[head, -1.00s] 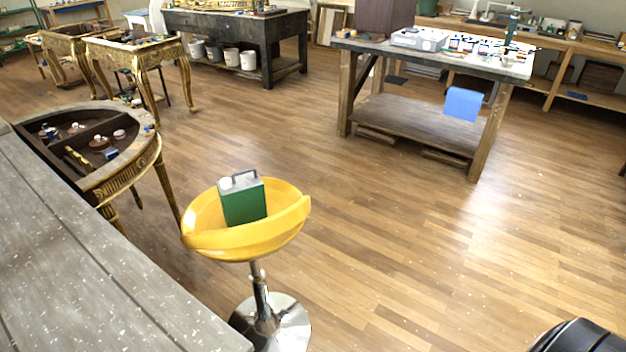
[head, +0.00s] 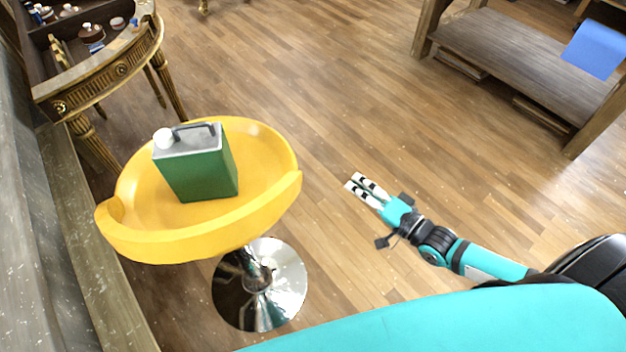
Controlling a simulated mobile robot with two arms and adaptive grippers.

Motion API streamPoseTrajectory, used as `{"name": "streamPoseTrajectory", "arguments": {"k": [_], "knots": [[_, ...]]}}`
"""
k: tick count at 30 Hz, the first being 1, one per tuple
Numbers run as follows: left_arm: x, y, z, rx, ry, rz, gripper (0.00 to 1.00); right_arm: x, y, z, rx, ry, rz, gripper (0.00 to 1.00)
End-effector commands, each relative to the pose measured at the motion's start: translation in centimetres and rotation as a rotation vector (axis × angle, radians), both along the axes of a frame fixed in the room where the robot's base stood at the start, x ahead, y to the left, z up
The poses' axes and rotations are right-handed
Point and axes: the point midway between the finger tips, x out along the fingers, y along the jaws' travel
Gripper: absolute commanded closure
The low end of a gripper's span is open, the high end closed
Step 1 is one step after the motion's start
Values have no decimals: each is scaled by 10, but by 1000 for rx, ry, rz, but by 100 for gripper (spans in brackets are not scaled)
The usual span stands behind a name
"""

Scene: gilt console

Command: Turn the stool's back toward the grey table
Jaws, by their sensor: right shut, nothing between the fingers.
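The stool has a yellow bowl-shaped seat (head: 265,160) on a round chrome base (head: 285,290). A thick raised band, which looks like its low back, runs along the seat's near side, toward me. A green can with a grey top and white cap (head: 200,170) stands upright in the seat. A grey plank-topped table (head: 30,240) runs down the left edge, close to the seat's left side. My right gripper (head: 357,184) is shut and empty, to the right of the seat and apart from it. My left gripper is not in view.
A gilt console (head: 125,70) with small jars in it stands behind the stool at upper left.

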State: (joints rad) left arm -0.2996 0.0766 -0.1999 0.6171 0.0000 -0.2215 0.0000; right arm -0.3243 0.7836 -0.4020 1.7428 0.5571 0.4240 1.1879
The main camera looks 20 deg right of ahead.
Motion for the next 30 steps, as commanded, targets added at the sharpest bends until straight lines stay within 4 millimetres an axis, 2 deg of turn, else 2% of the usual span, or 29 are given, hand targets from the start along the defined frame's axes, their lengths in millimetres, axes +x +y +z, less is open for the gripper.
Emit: {"name": "streamPoseTrajectory", "arguments": {"k": [1, 3, 6, 10, 18, 23, 24, 30], "knots": [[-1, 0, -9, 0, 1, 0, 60, -3, 9, 13, 71, -15, 32, 100], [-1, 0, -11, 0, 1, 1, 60, -5, 16, 31, 143, -24, 57, 100], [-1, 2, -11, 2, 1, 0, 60, -1, 23, 43, 185, -29, 72, 100], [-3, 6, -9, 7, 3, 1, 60, 14, 31, 47, 189, -33, 70, 100], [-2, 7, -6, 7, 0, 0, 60, 61, 58, 51, 184, -33, 70, 100], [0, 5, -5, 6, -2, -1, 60, 84, 72, 53, 184, -30, 70, 100], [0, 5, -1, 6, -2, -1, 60, 74, 77, 49, 185, -23, 70, 100], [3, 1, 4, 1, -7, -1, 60, 57, 90, 43, 184, -26, 69, 100]]}}
